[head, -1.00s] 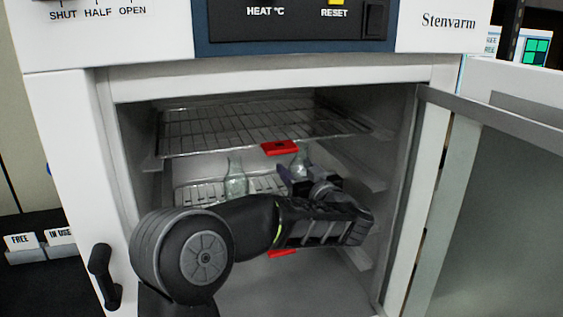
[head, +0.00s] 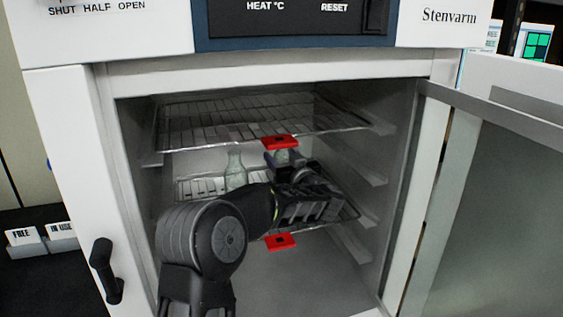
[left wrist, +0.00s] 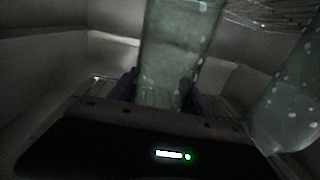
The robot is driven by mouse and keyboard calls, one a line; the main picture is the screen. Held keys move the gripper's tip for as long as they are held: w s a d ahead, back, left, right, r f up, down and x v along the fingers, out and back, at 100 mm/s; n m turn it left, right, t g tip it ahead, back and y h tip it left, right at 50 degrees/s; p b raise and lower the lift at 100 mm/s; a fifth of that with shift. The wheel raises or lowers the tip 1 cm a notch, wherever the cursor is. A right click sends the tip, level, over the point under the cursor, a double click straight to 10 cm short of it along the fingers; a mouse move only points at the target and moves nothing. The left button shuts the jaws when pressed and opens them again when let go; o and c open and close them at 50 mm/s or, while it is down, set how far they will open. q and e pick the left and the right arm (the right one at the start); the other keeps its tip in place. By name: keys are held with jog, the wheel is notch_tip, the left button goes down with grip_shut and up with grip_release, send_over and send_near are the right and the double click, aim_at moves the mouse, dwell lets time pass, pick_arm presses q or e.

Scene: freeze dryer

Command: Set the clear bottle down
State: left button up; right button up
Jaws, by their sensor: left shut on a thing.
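My left gripper (head: 282,163) is inside the cabinet, at the middle shelf, and shut on a clear bottle (left wrist: 176,48). In the left wrist view the bottle stands between the two dark fingers. In the head view only a little of this bottle (head: 284,155) shows, behind the gripper and under a red tag. I cannot tell whether its base touches the shelf. A second clear bottle (head: 235,168) stands upright on the middle wire shelf (head: 190,187), left of the gripper. It also shows at the right of the left wrist view (left wrist: 291,112). My right gripper is out of view.
An upper wire rack (head: 215,125) lies above the gripper. Red tags mark the upper rack (head: 281,142) and the middle shelf's front (head: 280,241). Cabinet walls stand on both sides. The glass door (head: 490,210) is open at the right. A door handle (head: 106,270) is at the left.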

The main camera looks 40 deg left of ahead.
pick_arm(q)
jog(key=shift+f, duration=0.55)
jog(key=shift+f, duration=0.2)
jog(key=o, duration=1.6)
jog(key=shift+r, duration=0.1)
jog(key=shift+d+r, duration=0.1)
jog(key=b+v, duration=0.1)
jog(key=v, duration=1.1)
